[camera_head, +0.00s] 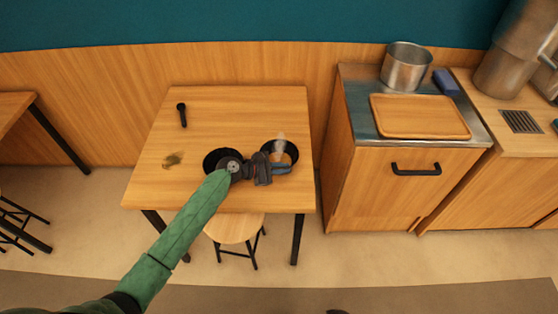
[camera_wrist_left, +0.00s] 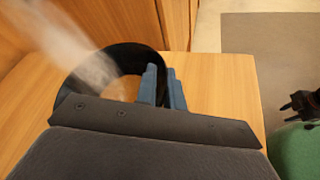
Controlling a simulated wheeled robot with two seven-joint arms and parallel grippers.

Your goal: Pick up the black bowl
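A black bowl (camera_head: 293,150) sits at the right side of the wooden table, with a pale, steam-like blur over it. In the left wrist view the bowl (camera_wrist_left: 82,82) shows a dark round wall, its near part hidden by my gripper. My left gripper (camera_head: 282,169) is at the bowl's near edge. Its blue fingers (camera_wrist_left: 163,87) are close together, one on each side of the bowl's wall, and look shut on it. I cannot tell whether the bowl is clear of the table. A dark gripper-like part, apparently my right gripper (camera_wrist_left: 302,106), shows at the right edge of the left wrist view.
A second black bowl (camera_head: 211,157) stands left of the first, partly behind my left arm. A dark shaker-like object (camera_head: 182,115) and a small dark patch (camera_head: 173,160) are on the table (camera_head: 235,108). A stool (camera_head: 235,229) stands in front. A counter with a pot (camera_head: 406,68) is right.

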